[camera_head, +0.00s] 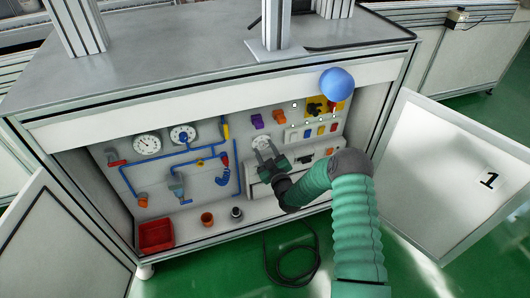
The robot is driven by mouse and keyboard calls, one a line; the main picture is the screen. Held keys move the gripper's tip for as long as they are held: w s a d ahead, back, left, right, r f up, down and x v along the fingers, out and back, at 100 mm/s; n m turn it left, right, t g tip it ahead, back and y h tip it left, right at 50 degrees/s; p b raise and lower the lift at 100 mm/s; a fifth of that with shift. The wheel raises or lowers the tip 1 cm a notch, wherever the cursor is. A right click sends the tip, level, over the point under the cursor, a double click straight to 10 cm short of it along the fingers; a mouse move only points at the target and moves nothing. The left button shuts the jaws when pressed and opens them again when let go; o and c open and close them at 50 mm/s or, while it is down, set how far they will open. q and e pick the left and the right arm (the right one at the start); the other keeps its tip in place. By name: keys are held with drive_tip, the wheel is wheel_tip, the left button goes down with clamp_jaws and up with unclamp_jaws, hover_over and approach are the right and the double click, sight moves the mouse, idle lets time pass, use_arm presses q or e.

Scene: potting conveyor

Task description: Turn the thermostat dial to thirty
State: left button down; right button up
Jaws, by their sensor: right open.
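The thermostat dial (261,141) is a small pale round knob on the cabinet's back panel, right of the blue pipes. Its markings are too small to read. My right gripper (267,155) comes in from the lower right on a green arm, with its fingers open just at the dial's lower edge. The fingertips partly cover the dial, and I cannot tell whether they touch it. My left gripper is not in view.
The open right door (465,185) and left door (65,245) flank the cabinet. A red bin (156,236) and small pots stand on the cabinet floor. A blue ball (337,84) is at the upper right. A black cable (291,262) lies on the green floor.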

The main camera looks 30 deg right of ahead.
drive_tip(key=shift+c, duration=0.2)
clamp_jaws()
